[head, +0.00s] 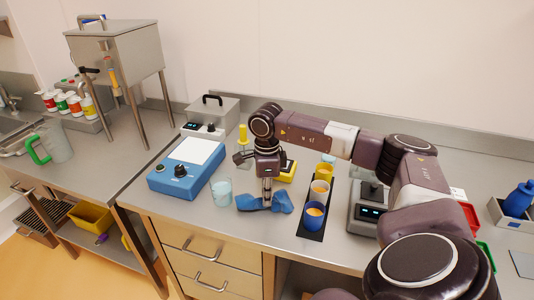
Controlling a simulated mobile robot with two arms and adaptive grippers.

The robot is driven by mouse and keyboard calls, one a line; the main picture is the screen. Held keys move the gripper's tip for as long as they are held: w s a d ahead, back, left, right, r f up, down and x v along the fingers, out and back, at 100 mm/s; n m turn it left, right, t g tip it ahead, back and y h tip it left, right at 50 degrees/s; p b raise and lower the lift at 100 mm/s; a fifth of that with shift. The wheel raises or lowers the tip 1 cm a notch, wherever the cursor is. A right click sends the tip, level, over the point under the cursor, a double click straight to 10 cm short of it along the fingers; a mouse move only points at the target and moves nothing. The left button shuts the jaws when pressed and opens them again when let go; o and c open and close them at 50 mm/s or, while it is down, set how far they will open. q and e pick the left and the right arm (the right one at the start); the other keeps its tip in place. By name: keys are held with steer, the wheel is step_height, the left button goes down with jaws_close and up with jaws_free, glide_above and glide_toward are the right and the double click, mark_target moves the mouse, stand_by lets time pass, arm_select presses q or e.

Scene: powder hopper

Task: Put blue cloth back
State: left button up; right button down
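The blue cloth (281,203) lies bunched on the steel counter, with a lobe on each side of my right gripper, like a bow. My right gripper (267,202) points straight down at the cloth's middle. Its fingers are close together and look shut on the pinched cloth. The cloth is at or very near the counter surface; any gap under it is too small to tell. The fingers hide part of the cloth's middle. My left gripper is not in view.
A glass beaker (221,192) stands just left of the cloth, with a blue device (166,181) beyond it. A black tray (308,231) with orange and blue cups is close on the right. A grey scale (364,215) stands farther right. The counter's front edge is near.

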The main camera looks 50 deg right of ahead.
steer(key=shift+s+a+f, duration=0.2)
steer(key=shift+s+a, duration=0.65)
steer(key=shift+s, duration=0.05)
steer(key=shift+s+a+f, duration=0.2)
steer(key=shift+s+a, duration=0.65)
steer(key=shift+s, duration=0.05)
steer(key=c, duration=1.8)
jaws_free()
steer(key=shift+o, duration=0.2)
steer(key=s+a+r+p, duration=0.2)
steer(key=r+p, duration=0.4)
steer(key=r, duration=0.4)
steer(key=shift+s+a, duration=0.4)
steer(key=shift+s, duration=0.15)
